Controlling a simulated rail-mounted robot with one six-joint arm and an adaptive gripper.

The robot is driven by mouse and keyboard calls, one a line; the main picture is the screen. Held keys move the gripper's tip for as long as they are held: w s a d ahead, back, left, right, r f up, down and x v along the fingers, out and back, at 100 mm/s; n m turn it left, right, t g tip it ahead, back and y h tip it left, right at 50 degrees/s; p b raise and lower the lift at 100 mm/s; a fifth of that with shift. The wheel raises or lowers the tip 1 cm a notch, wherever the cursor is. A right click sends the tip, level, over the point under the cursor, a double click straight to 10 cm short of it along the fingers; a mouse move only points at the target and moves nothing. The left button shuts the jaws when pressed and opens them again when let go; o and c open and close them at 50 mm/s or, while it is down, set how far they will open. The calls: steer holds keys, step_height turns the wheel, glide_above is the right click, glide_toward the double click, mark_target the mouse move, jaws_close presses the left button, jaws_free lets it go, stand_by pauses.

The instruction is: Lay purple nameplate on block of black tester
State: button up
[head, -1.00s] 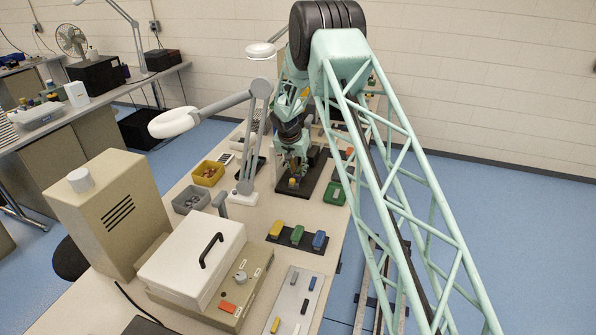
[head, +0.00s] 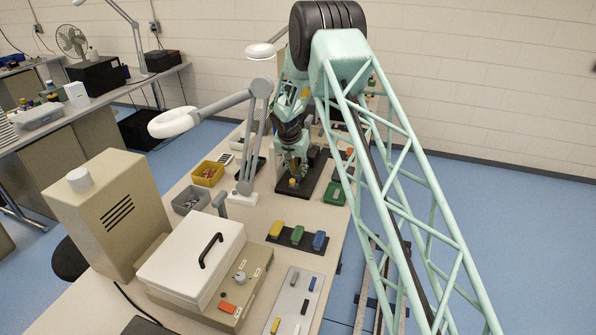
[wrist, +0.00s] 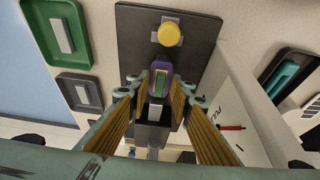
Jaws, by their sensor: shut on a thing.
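My gripper (wrist: 158,92) is shut on the purple nameplate (wrist: 160,66), which shows between the fingertips in the wrist view with a green and yellow middle. The nameplate is over the black tester (wrist: 196,30), a dark flat base with a round yellow knob (wrist: 169,34). A small pale metal piece (wrist: 155,113) and a dark block (wrist: 152,132) show between the fingers beyond the nameplate. I cannot tell if the nameplate touches anything below. In the head view my gripper (head: 293,166) is above the black tester (head: 312,180), and the nameplate is too small to make out.
A green tray (head: 335,193) and a dark grey tray (wrist: 80,92) lie beside the tester. A lamp arm (head: 247,165) stands to its left. A dark rack with yellow, green and blue blocks (head: 297,236) lies nearer, with bare table between.

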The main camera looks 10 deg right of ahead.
steer(key=shift+f+b, duration=0.3)
steer(key=shift+b, duration=0.1)
stand_by(0.4)
steer(key=o, duration=0.9)
steer(key=shift+r, duration=0.15)
steer(key=v, duration=1.1)
steer(key=shift+s+r, duration=0.2)
steer(key=shift+r, duration=0.1)
steer(key=shift+a+r, duration=0.1)
